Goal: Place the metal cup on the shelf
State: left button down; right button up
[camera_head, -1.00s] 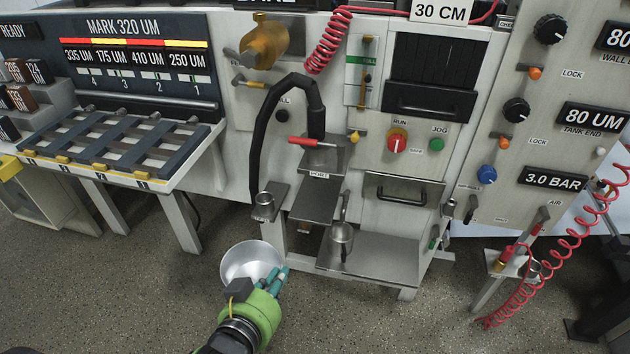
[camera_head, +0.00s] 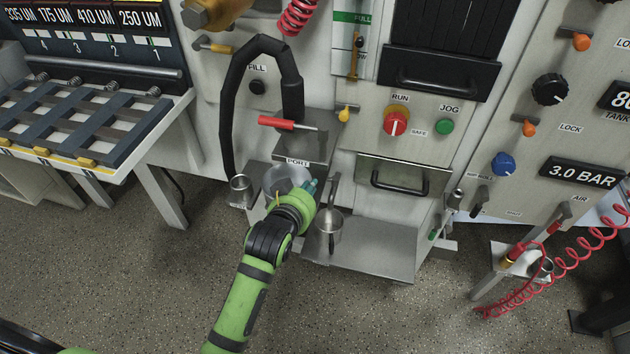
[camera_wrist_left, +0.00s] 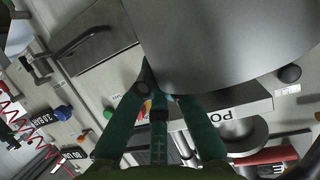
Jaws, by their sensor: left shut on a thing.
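The wide metal cup (camera_head: 287,178) is in my left gripper (camera_head: 311,186), at the machine front just below the PORT label. In the left wrist view the cup (camera_wrist_left: 230,45) is a large grey curved wall filling the upper right, with the green fingers (camera_wrist_left: 158,85) against it. A narrow metal shelf (camera_head: 317,203) juts out under the port. The cup and my gripper cover most of it, so I cannot tell whether the cup touches it. My right gripper is out of view.
A small cup (camera_head: 240,188) stands on a bracket left of the metal cup. A ladle (camera_head: 328,226) hangs close on the right. A red-handled lever (camera_head: 277,123) and black hose (camera_head: 228,120) are above. A lower metal platform (camera_head: 375,245) lies below right.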

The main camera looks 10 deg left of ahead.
pick_arm(q)
jog(key=shift+s+f+x, duration=0.1)
jog(key=shift+f+x, duration=0.1)
jog(key=shift+x, duration=0.8)
jog(key=shift+s+f+x, duration=0.1)
jog(key=shift+f+x, duration=0.1)
jog(key=shift+x, duration=0.85)
jog(key=shift+s+f+x, duration=0.1)
jog(key=shift+f+x, duration=0.05)
jog(key=shift+x, duration=0.85)
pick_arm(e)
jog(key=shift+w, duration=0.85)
pick_arm(q)
jog(key=c, duration=1.4)
grip_release()
jog(key=shift+f, duration=0.1)
jog(key=shift+o, duration=0.2)
jog(key=shift+a, duration=0.1)
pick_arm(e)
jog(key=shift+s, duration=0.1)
